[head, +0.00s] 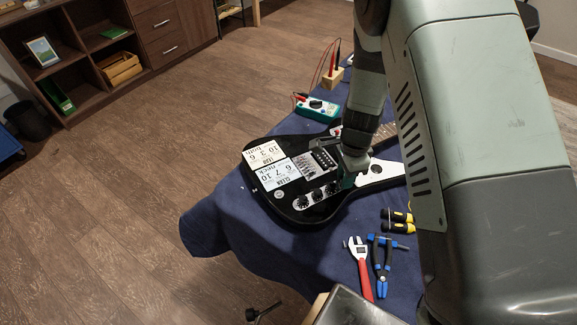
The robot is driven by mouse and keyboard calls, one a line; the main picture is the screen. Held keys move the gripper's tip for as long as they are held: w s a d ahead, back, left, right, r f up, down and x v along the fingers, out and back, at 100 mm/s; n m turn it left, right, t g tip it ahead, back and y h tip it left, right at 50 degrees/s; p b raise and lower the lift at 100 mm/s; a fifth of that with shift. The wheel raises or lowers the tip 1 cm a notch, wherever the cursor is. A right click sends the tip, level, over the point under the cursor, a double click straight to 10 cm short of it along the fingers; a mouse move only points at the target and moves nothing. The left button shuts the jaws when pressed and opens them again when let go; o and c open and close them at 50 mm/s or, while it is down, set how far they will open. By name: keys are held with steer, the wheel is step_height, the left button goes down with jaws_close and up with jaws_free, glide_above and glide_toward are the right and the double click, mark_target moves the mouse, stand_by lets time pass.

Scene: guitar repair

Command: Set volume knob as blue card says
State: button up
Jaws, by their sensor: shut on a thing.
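A black electric guitar (285,215) lies on the blue cloth in the head view. The bluish card (278,174) lies on its body; its print is upside down and seems to read 6, 7, 10 and "neck". A white card (265,153) beside it seems to read 10, 3, 6 and "both". Dark control knobs (302,202) stand in a row on a metal plate. My gripper (347,180) points down at the neck end of this row, shut on a small control there. The fingers hide it, so I cannot tell which control it is.
A multimeter (317,107) and a wooden block with probes (333,77) lie behind the guitar. Red-handled wrench (363,275), blue pliers (382,270) and yellow-black screwdrivers (397,222) lie in front of it. Blue cloth (230,225) is bare at left.

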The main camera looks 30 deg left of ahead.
steer(key=o, duration=0.5)
steer(key=shift+r, duration=0.1)
steer(key=shift+r, duration=3.4)
steer(key=shift+r, duration=3)
